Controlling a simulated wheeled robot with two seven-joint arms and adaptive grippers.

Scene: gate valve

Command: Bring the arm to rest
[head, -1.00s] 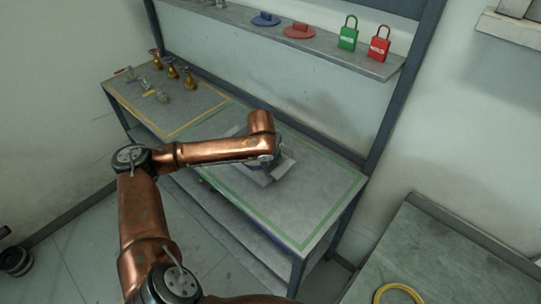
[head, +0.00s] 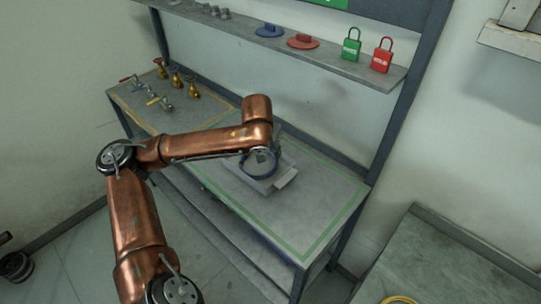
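A blue ring-shaped handwheel (head: 246,171) shows on a grey block-like fixture (head: 285,178) on the workbench, inside the green outline. My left arm comes in from the left and bends over the bench. Its copper wrist is above and behind the handwheel. My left gripper (head: 262,155) points down at the handwheel, small and partly hidden by the wrist. I cannot tell whether its fingers touch the wheel or how far apart they are. My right gripper is not in view.
Several small valves (head: 176,78) stand in the yellow outline at the bench's left. The shelf above holds a blue disc (head: 270,31), a red disc (head: 303,41), a green padlock (head: 351,49) and a red padlock (head: 382,60). Another table (head: 440,265) stands at the lower right.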

